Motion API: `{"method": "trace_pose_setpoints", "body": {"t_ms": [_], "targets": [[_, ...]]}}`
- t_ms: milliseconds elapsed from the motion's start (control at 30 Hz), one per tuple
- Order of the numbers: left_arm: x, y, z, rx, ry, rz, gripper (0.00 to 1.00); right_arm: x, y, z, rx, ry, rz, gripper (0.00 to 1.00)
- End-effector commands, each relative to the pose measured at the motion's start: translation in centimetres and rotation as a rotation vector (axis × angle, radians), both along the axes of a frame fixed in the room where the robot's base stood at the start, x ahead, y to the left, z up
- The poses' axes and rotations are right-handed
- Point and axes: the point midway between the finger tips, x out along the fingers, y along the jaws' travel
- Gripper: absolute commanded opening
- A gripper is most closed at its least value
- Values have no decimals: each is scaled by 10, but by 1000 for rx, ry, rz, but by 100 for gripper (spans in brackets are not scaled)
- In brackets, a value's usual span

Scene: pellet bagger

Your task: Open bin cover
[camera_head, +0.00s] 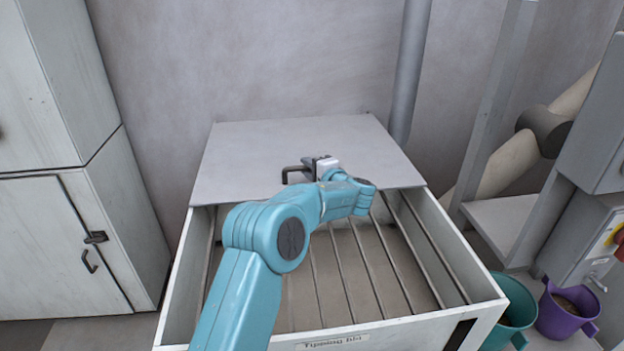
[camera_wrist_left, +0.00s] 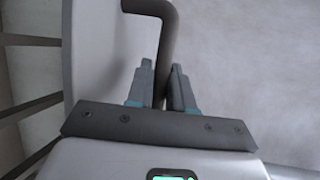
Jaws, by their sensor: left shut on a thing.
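The bin cover (camera_head: 240,158) is a flat grey panel over the back part of the bin (camera_head: 455,262), which is labelled "Tipping bin". The front part of the bin is uncovered and shows long bars inside. A dark, bent handle (camera_head: 288,175) stands on the cover near its middle. My left gripper (camera_head: 309,170) is at this handle. In the left wrist view the handle (camera_wrist_left: 168,35) runs down between the two fingers of my left gripper (camera_wrist_left: 162,75), which is shut on it. My arm hides part of the bin and cover. My right gripper is not seen.
A pale cabinet (camera_head: 60,250) with a latch stands at the left. A grey pipe (camera_head: 408,75) rises behind the cover by the wall. A teal mug (camera_head: 515,310) and a purple mug (camera_head: 565,310) stand at the lower right, below a grey machine (camera_head: 590,240).

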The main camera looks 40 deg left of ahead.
Motion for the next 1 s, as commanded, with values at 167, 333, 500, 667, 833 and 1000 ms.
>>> {"method": "trace_pose_setpoints", "body": {"t_ms": [167,333,500,667,833,1000], "targets": [[15,18,0,-1,1,-2,0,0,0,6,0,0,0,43],[19,24,0,1,2,-7,0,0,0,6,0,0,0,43],[19,24,0,1,2,-7,0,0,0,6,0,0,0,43],[19,23,0,1,2,-6,42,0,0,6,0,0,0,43],[19,23,0,1,1,-4,42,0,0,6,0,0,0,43],[18,21,0,0,1,-5,42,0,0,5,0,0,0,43]]}}
